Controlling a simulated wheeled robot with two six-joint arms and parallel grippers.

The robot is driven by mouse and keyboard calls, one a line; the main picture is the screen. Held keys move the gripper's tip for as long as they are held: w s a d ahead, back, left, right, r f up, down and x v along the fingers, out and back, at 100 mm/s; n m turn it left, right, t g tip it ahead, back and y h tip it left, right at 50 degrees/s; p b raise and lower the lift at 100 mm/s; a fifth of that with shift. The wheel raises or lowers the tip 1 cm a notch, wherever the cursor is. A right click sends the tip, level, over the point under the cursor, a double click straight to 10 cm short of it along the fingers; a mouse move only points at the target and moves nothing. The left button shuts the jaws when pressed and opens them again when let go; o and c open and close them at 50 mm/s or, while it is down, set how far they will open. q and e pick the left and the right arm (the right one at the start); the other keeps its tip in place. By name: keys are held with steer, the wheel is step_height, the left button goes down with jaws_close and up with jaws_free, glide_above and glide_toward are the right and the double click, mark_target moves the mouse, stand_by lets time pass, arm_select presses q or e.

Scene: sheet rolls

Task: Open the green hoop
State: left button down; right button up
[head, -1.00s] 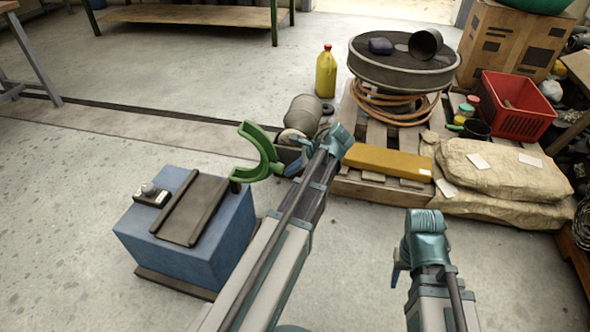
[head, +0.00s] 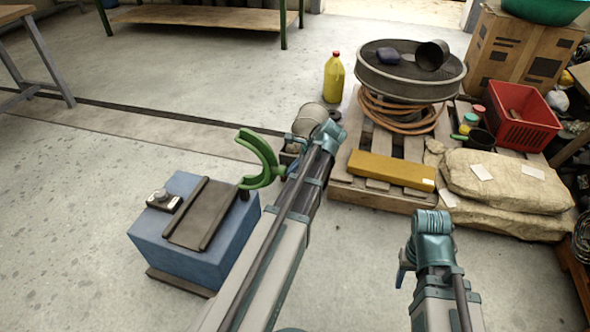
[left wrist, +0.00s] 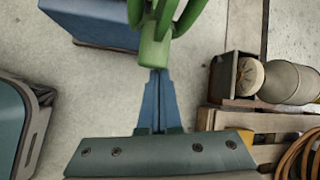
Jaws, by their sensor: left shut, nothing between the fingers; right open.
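The green hoop (head: 266,162) is a C-shaped piece at the right edge of the blue box (head: 222,240), its mouth facing left in the head view. In the left wrist view the green hoop (left wrist: 153,50) shows as a stem with curved arms at the top. My left gripper (left wrist: 157,72) is shut and empty, with its tips at or just below the stem; I cannot tell whether they touch. It also shows in the head view, partly hidden by its own wrist. My right gripper (head: 403,268) is open and empty, low at the right, above bare floor.
A dark plate (head: 200,213) and a small control box (head: 164,200) lie on the blue box. A grey roll (head: 311,117) lies beyond my left gripper.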

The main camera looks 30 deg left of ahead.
stand_by(0.4)
arm_select(q)
steer(key=w+d+r+p, duration=0.1)
steer(key=d+r+p, duration=0.5)
steer(key=d, duration=0.1)
steer(key=shift+w, duration=0.3)
stand_by(0.4)
